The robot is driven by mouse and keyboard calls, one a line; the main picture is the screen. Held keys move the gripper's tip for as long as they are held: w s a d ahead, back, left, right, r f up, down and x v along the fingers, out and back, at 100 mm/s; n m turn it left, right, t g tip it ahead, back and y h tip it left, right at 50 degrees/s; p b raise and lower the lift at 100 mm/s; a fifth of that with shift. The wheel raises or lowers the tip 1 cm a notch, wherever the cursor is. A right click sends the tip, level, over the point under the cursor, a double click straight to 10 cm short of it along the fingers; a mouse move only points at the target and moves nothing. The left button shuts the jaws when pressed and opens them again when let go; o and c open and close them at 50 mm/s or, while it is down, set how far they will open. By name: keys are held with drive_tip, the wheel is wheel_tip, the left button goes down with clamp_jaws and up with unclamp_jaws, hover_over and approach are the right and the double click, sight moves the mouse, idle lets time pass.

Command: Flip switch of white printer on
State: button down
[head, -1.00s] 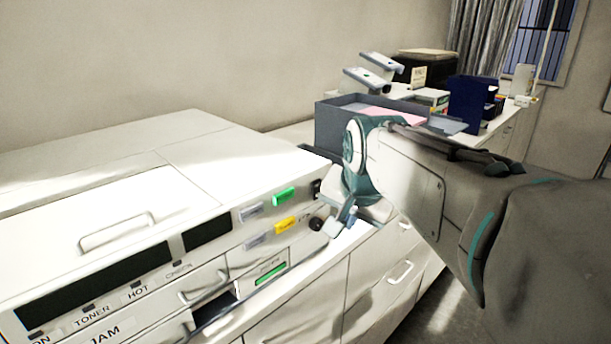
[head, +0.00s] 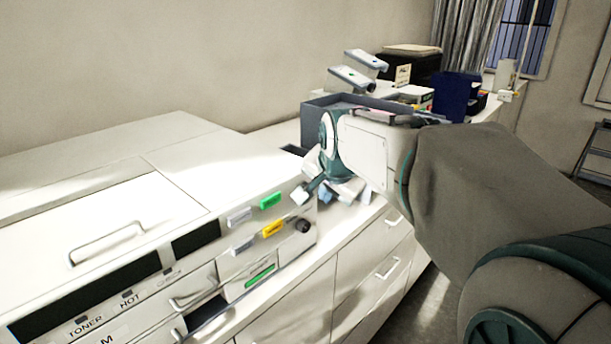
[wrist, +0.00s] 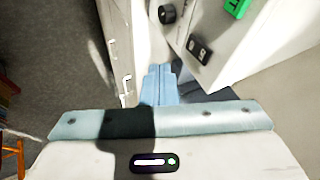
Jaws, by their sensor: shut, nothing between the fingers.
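The white printer (head: 110,200) fills the left of the head view, with a front panel of coloured buttons and a dark round knob (head: 303,226). In the wrist view a small dark rocker switch (wrist: 199,50) sits on the printer's white panel, near the knob (wrist: 167,13). The switch is hidden behind my gripper in the head view, and I cannot tell its position. My gripper (head: 300,196) is at the right end of the panel, above the knob. In the wrist view its light-blue fingers (wrist: 161,70) are shut and empty, left of and below the switch, apparently not touching it.
The printer stands on a white counter with drawers (head: 375,262). A grey open box (head: 318,108) stands behind my gripper, with a dark blue holder (head: 457,98) and other items farther back. Green (head: 271,200) and yellow (head: 273,229) buttons are close left. Open floor lies right of the counter.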

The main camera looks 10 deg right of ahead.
drive_tip(key=w+a+f+p, duration=0.2)
drive_tip(key=w+f, duration=0.2)
drive_tip(key=w, duration=0.1)
drive_tip(key=shift+w, duration=0.4)
drive_tip(key=shift+a+f, duration=0.15)
